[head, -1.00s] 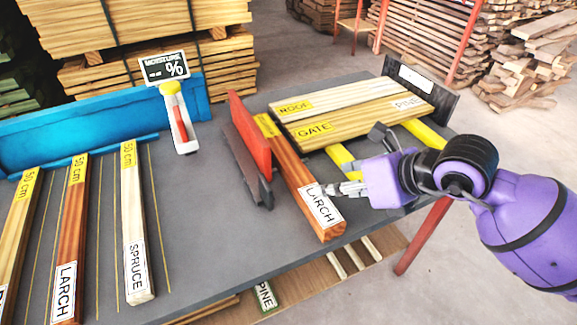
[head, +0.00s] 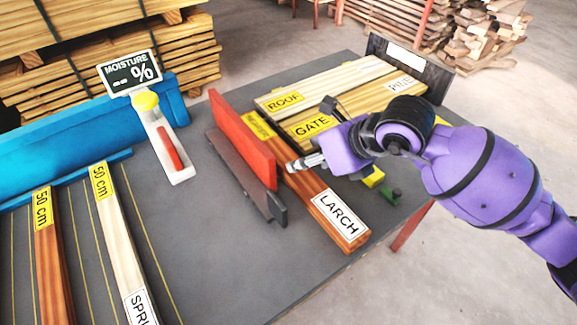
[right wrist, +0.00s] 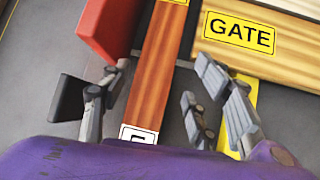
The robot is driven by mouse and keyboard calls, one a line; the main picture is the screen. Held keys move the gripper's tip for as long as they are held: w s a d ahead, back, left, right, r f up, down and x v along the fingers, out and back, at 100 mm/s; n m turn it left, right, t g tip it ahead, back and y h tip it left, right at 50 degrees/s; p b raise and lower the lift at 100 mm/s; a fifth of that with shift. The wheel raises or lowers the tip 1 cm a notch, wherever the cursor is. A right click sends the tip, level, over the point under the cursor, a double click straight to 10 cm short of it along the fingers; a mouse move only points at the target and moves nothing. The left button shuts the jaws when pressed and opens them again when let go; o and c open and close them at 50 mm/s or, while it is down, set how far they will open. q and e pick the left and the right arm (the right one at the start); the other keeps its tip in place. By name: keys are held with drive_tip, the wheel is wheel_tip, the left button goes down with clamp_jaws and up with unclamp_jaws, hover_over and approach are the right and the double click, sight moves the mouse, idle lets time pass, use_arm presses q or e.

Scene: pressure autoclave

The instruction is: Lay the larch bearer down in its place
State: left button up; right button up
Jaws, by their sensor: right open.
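The larch bearer (head: 309,182) is a red-brown beam with a white LARCH label at its near end. It lies on the grey table, beside a red and dark-grey upright fence. My right gripper (head: 294,164) is at the beam's middle. In the right wrist view, the open right gripper (right wrist: 157,98) has its fingers on either side of the larch bearer (right wrist: 162,60), with gaps between. The beam's far yellow label is partly hidden by the fence. My left gripper is out of view.
The red fence (head: 243,138) stands close left of the beam. Pale boards marked ROOF (head: 330,84) and GATE (head: 350,108) lie close on the right, with a yellow support (head: 373,178) below. A moisture meter (head: 165,145) stands left. Labelled beams, including a spruce one (head: 121,235), lie further left.

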drive_tip(key=x, duration=0.6)
drive_tip(key=shift+s+f, duration=0.1)
drive_tip(key=shift+s, duration=0.15)
clamp_jaws()
drive_tip(key=shift+r, duration=0.2)
